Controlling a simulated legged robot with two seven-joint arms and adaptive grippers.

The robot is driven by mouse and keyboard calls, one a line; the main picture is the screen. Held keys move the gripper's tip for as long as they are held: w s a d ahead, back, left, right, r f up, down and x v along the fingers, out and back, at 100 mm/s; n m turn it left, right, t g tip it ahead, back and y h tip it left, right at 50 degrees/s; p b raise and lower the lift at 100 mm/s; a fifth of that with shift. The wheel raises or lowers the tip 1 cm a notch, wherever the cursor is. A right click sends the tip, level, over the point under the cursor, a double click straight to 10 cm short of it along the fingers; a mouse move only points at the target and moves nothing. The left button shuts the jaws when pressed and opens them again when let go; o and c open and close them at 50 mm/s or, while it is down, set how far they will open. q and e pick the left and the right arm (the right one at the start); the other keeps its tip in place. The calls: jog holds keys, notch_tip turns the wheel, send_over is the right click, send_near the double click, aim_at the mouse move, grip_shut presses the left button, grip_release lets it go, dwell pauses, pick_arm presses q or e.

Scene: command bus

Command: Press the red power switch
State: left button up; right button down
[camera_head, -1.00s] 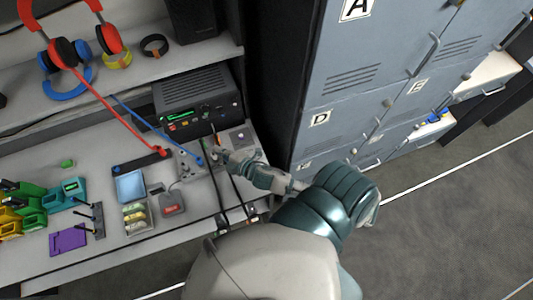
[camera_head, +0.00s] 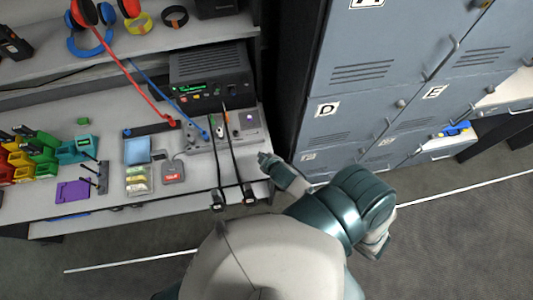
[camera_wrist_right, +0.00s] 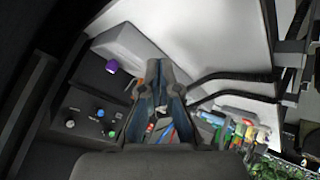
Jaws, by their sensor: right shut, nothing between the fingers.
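I cannot make out a red power switch with certainty. A grey control panel (camera_head: 255,134) sits on the bench in front of a black radio unit (camera_head: 208,66), with a small purple knob (camera_head: 250,118) at its right. The purple knob shows larger in the wrist view (camera_wrist_right: 112,66). A small orange-red spot (camera_wrist_right: 134,88) lies beside the fingers there, partly hidden. My right gripper (camera_head: 264,158) is shut and empty, at the bench's right front edge, just in front of the panel and apart from it. Its fingers (camera_wrist_right: 163,78) point over the bench in the wrist view. My left gripper is not in view.
Black cables with plugs (camera_head: 218,200) run over the bench front. A red card box (camera_head: 172,172), a blue pad (camera_head: 137,150) and colored bins (camera_head: 38,160) stand to the left. Grey lockers (camera_head: 375,85) stand at the right. The floor (camera_head: 460,230) is clear.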

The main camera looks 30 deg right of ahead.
jog(key=shift+s+d+f, duration=0.2)
jog(key=shift+s+d, duration=0.05)
jog(key=shift+s, duration=0.05)
jog(key=shift+a+r, duration=0.1)
jog(key=shift+a, duration=0.5)
jog(key=shift+w+a, duration=0.1)
jog(key=shift+w, duration=0.1)
jog(key=w+a+r+n+t+y+b, duration=0.3)
jog(key=w+a+r+n, duration=0.2)
jog(key=w+n, duration=0.2)
jog(key=w+a+r+n+t+y+b, duration=0.3)
jog(key=w+a+r+n+y+b, duration=0.1)
jog(key=w, duration=0.7)
jog(key=a+r+n, duration=0.1)
jog(key=a+n, duration=0.1)
jog(key=n, duration=0.1)
jog(key=shift+r+n+t, duration=0.15)
jog(key=shift+n+t, duration=0.15)
jog(key=shift+n, duration=0.1)
jog(key=shift+w+d, duration=0.1)
